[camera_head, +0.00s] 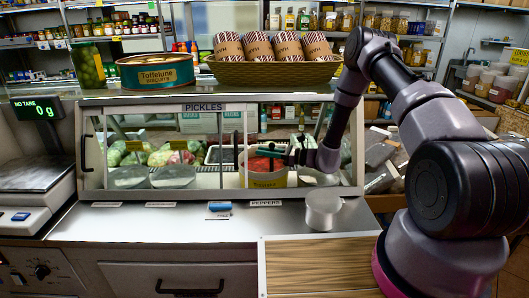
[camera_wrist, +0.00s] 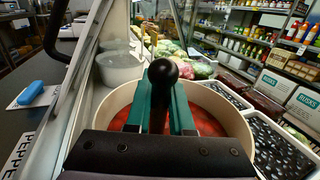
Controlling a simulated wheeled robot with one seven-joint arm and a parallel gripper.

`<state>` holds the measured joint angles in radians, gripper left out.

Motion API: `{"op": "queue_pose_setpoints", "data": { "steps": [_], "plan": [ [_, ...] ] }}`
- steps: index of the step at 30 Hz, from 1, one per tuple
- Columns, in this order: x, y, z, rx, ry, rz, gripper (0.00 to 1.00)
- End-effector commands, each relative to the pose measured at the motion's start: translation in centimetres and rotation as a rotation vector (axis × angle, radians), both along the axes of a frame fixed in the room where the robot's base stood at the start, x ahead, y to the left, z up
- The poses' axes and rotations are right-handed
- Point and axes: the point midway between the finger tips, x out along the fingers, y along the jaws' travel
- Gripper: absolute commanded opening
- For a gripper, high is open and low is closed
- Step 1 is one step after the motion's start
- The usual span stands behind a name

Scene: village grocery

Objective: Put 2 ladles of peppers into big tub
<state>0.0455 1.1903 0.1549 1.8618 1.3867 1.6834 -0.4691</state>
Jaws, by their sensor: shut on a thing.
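A cream-coloured round container (camera_head: 264,182) of red peppers (camera_head: 258,163) stands inside the glass pickle case. It also fills the middle of the wrist view, with red peppers (camera_wrist: 205,122) showing around my fingers. My gripper (camera_head: 270,153) reaches into the case from the right, over this container. In the wrist view its teal fingers (camera_wrist: 162,108) are shut on the ladle, whose black knobbed handle end (camera_wrist: 163,71) points up. The ladle's bowl is hidden. A grey round tub (camera_head: 322,211) stands on the counter in front of the case, near the PEPPERS label; I cannot tell how full it is.
The glass case front (camera_head: 150,160) and its frame are close to my gripper. Black olive trays (camera_wrist: 280,145) lie right of the peppers. A scale (camera_head: 38,165) reading 0 g stands left. A wooden board (camera_head: 320,268) is at the front.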

Motion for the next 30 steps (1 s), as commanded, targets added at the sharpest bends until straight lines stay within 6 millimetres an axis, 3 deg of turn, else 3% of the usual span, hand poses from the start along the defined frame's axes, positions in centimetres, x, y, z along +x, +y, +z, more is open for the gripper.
{"op": "queue_pose_setpoints", "data": {
  "steps": [14,30],
  "plan": [
    [0.0,0.0,0.2,0.001,0.000,0.000,0.00],
    [0.1,0.0,4.8,-0.001,-0.003,0.000,0.00]
  ]
}}
